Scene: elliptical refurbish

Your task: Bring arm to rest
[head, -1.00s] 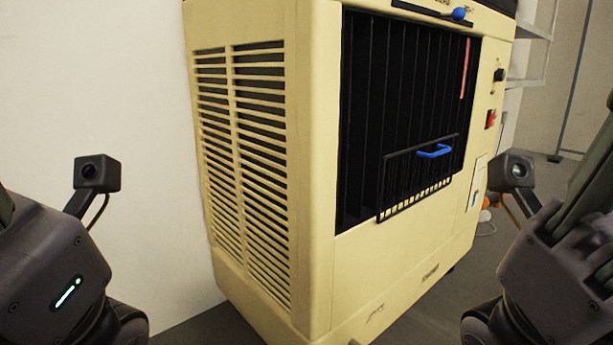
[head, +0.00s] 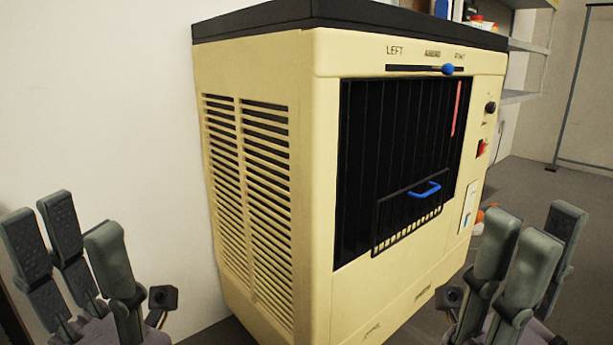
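My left gripper (head: 68,218) is at the lower left of the head view. Its grey fingers point up and stand apart, with nothing between them. My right gripper (head: 543,222) is at the lower right, fingers also up and apart, and no held object shows. Both are in front of and to either side of a cream cooler-like cabinet (head: 315,180), with no visible contact. The lower parts of both arms are cut off by the picture's bottom edge.
The cabinet has a dark top (head: 270,20), a blue slider knob (head: 448,70), a blue handle (head: 425,190) and a red switch (head: 482,148). A white wall (head: 100,100) is on the left. Shelves (head: 528,60) stand behind at right. Grey floor (head: 540,180) is open at right.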

